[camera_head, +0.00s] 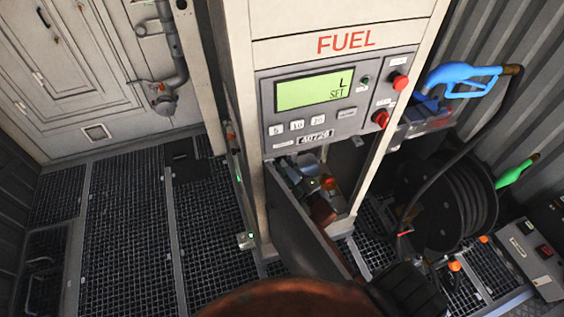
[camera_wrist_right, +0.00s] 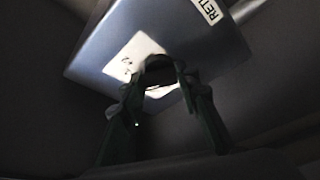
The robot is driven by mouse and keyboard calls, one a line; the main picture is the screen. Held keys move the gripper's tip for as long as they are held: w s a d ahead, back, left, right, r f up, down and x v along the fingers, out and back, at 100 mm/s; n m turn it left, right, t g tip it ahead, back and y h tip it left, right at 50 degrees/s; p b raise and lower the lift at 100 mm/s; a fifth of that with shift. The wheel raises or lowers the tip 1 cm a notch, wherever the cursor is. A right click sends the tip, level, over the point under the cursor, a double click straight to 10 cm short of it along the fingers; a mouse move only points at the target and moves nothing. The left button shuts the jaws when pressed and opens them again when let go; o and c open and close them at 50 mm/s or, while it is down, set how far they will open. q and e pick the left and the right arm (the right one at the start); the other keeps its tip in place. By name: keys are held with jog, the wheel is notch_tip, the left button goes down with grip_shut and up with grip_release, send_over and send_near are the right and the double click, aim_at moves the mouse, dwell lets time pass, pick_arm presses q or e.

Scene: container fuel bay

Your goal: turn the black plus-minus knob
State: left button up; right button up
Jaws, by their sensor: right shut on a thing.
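In the right wrist view, the black knob (camera_wrist_right: 158,64) sticks out of a blue-grey box, over a white label (camera_wrist_right: 137,50) with small marks too blurred to read. My right gripper (camera_wrist_right: 161,78) has one finger on each side of the knob and is shut on it. The fingers cover part of the knob, and its pointer cannot be made out. The knob cannot be made out in the head view. My left gripper is in neither view.
The fuel cabinet (camera_head: 345,32) has a lit display (camera_head: 314,91) and red buttons. Its lower door (camera_head: 300,240) stands open, with parts visible in the bay. A hose reel (camera_head: 462,205) and blue nozzle (camera_head: 462,78) are at right. Grated floor (camera_head: 125,215) lies clear at left.

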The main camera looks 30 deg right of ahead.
jog(key=shift+r, duration=0.2)
jog(key=o, duration=1.2)
jog(key=shift+c, duration=0.2)
jog(key=shift+f, duration=0.1)
jog(key=v, duration=1.2)
